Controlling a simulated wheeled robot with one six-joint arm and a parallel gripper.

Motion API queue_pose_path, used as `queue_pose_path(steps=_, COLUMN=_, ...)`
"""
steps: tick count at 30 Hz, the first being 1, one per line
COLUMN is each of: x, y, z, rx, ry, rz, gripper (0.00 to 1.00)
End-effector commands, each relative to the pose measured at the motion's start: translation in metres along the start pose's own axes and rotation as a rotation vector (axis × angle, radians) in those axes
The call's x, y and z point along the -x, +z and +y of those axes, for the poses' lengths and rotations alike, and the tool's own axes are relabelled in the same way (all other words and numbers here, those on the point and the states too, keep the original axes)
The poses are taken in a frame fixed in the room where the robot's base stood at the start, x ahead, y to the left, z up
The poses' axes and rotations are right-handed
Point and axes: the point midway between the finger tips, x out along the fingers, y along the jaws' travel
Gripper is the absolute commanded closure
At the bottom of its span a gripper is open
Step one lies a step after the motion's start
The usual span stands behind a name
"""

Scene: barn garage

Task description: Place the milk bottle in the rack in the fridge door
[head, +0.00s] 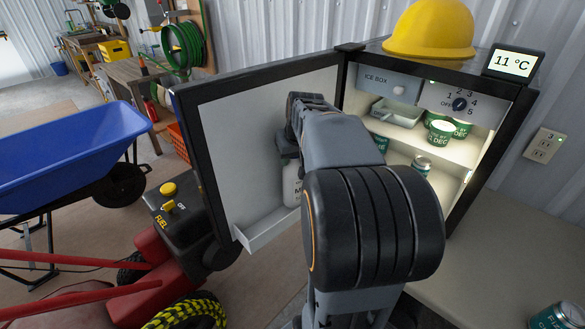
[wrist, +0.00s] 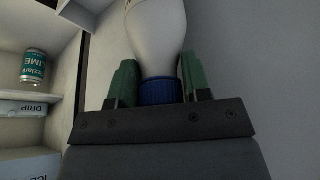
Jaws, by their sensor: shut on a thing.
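The fridge (head: 455,190) stands with its door (head: 245,150) swung open to the left. A white rack (head: 268,229) runs along the bottom of the door's inner face. The white milk bottle (head: 291,188) is upright beside the door, near the rack and partly hidden by my arm. I cannot tell whether its base is inside the rack or just above it. In the wrist view, the bottle (wrist: 157,35) has a blue cap (wrist: 160,92). My gripper (wrist: 160,85) is shut on its neck and cap end with green pads on both sides.
Inside the fridge are green-and-white tubs (head: 441,132) and a can (head: 421,165); a can (wrist: 35,68) also shows in the wrist view. A yellow hard hat (head: 430,30) lies on top. A red fuel machine (head: 150,260) and blue wheelbarrow (head: 65,150) stand left of the door.

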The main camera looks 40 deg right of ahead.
Motion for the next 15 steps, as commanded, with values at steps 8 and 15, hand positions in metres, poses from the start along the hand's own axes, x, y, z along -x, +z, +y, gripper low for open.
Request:
queue_pose_path(steps=8, x=-0.022, y=0.009, z=0.000, rx=-0.001, ry=0.000, rz=-0.001, gripper=1.00)
queue_pose_path(steps=15, x=-0.039, y=0.013, z=-0.002, rx=0.000, ry=0.000, rz=0.001, gripper=1.00)
